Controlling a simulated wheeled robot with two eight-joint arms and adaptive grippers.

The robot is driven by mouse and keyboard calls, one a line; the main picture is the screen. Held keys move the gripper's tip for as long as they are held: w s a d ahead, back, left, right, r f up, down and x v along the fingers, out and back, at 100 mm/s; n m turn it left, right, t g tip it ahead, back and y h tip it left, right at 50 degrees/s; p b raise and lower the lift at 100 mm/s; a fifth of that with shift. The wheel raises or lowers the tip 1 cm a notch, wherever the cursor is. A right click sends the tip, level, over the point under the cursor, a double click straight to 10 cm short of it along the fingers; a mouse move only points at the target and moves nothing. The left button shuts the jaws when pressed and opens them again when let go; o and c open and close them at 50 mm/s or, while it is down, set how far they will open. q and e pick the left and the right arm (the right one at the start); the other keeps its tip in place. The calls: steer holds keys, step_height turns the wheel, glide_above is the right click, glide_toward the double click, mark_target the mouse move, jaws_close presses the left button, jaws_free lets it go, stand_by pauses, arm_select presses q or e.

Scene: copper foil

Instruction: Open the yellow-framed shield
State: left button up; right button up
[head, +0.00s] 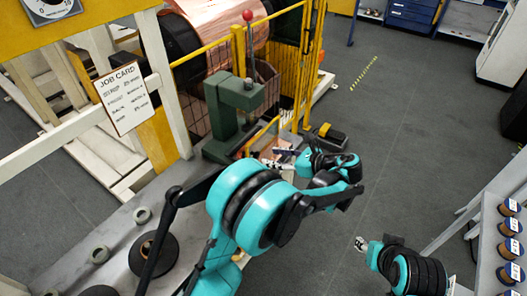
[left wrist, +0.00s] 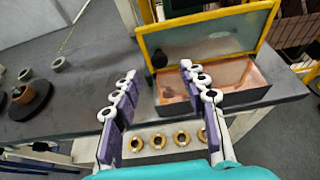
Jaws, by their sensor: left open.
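The yellow-framed shield (left wrist: 210,13) has a greenish see-through panel. In the left wrist view it stands raised at the far side of a dark box (left wrist: 230,100), whose copper-coloured inside shows. In the head view part of the shield's yellow frame (head: 262,133) shows beside the green press, partly hidden by my arm. My left gripper (left wrist: 160,82) is open and empty, its fingers apart in front of the box's left end. It also shows in the head view (head: 284,157). My right gripper (head: 362,243) is low over the floor side; its jaws are too small to judge.
A green press (head: 222,110) with a red-knobbed lever stands by the box. A yellow guard fence (head: 308,60) and copper roll (head: 210,30) are behind. Brass rings (left wrist: 157,141) sit below the bench edge. Spools and small rings (head: 142,215) occupy the bench's left. A shelf (head: 490,235) stands right.

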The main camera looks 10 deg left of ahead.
mark_target(258, 155)
arm_select(q)
steer(key=b+x, duration=0.1)
steer(key=x, duration=0.4)
steer(key=shift+a+f+b, duration=0.25)
steer(key=shift+b, duration=0.05)
steer(key=shift+w+a+f, duration=0.1)
steer(key=shift+w+a, duration=0.1)
steer(key=shift+a, duration=0.25)
steer(key=shift+c, duration=0.4)
jaws_close()
